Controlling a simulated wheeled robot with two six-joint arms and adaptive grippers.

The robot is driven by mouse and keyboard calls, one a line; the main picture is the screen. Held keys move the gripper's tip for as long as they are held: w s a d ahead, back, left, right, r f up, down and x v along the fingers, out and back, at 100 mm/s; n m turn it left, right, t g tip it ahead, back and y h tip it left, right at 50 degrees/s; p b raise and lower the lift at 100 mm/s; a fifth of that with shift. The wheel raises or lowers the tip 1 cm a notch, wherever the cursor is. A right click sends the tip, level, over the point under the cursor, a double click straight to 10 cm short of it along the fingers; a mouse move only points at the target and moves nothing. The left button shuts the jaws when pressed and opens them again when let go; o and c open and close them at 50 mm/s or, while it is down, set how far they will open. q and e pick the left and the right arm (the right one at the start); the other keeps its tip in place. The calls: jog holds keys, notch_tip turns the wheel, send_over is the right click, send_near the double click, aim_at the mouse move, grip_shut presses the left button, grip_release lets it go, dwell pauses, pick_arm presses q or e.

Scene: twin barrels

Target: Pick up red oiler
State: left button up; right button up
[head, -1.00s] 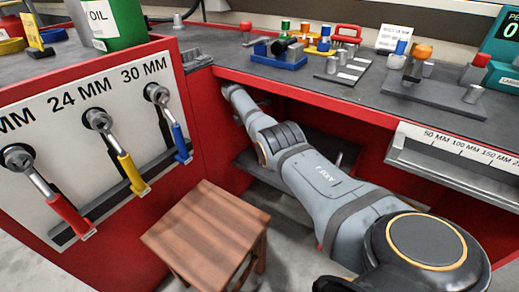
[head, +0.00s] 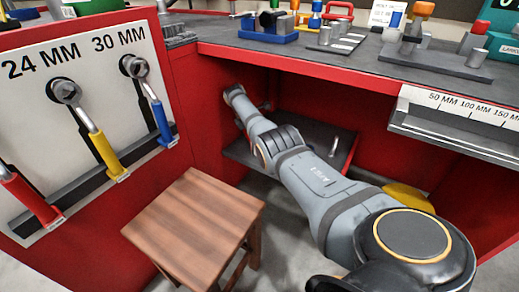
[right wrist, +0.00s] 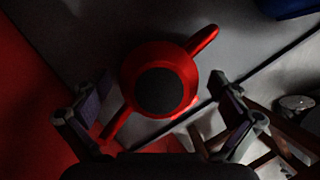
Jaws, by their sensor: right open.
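The red oiler (right wrist: 184,62) shows in the right wrist view as a round red body with a dark disc in its middle. A red arm sticks out to its upper right and another to its lower left. My right gripper (right wrist: 151,88) is open, with one finger on each side of the oiler; I cannot tell whether they touch it. In the head view my right arm reaches into the recess under the bench. The fingers and the oiler cannot be made out there. My left gripper is not in view.
The red workbench (head: 345,76) overhangs the recess, which has a dark shelf (head: 325,140). A yellow object (head: 408,197) lies low behind my arm. A wooden stool (head: 195,222) stands in front. A wrench panel (head: 93,55) is at left. A blue object (right wrist: 290,8) is at upper right.

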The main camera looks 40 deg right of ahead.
jog(key=shift+d+f, duration=0.1)
jog(key=shift+f, duration=0.3)
jog(key=shift+r, duration=0.2)
jog(key=shift+c, duration=0.3)
jog(key=c, duration=1.4)
jog(key=shift+r+p, duration=0.1)
jog(key=shift+p, duration=0.2)
